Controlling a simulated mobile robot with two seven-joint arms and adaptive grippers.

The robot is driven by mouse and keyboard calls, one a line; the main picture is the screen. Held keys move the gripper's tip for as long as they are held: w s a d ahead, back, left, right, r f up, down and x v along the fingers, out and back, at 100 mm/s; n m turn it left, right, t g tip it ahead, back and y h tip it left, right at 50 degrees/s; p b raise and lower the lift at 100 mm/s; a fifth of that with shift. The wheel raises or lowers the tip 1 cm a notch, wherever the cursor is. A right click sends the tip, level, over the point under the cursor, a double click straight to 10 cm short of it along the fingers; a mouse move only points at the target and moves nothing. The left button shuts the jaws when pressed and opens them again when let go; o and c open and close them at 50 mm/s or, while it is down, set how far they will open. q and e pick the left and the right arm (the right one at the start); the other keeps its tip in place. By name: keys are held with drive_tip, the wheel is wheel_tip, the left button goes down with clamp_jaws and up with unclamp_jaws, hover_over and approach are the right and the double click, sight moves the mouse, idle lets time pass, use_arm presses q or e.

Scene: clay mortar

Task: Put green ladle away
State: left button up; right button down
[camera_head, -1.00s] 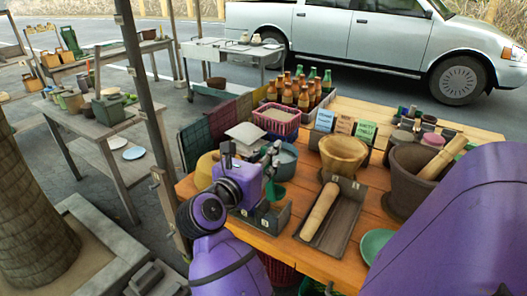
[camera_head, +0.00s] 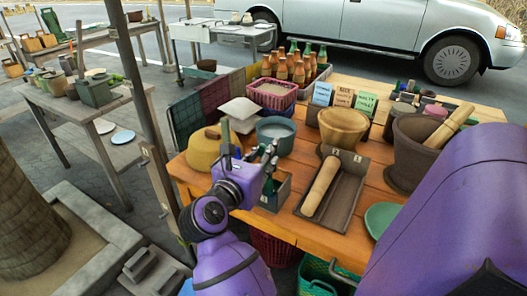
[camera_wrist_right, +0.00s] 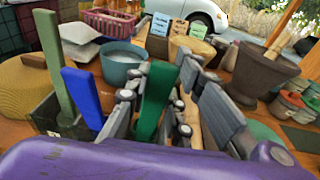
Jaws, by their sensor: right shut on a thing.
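My right gripper (camera_head: 268,158) is over the front left of the wooden table, beside a small dark box (camera_head: 282,190). In the right wrist view its fingers (camera_wrist_right: 155,105) are shut on the dark green handle of the green ladle (camera_wrist_right: 153,95), which points up between them. In the head view a bit of the green ladle (camera_head: 268,187) shows below the fingers, at the box. I cannot tell whether its lower end is inside the box. In the wrist view a lighter green handle (camera_wrist_right: 55,65) and a blue handle (camera_wrist_right: 83,97) stand at the left. My left gripper is out of view.
A tray with a wooden pestle (camera_head: 321,186) lies to the right of the box. Mortars (camera_head: 343,125) and a crate of bottles (camera_head: 322,72) are farther back.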

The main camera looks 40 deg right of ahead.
idle(0.4)
drive_tip(key=c, duration=1.5)
unclamp_jaws()
drive_tip(key=shift+o, duration=0.2)
drive_tip(key=v, duration=1.2)
drive_tip(key=shift+f, duration=0.15)
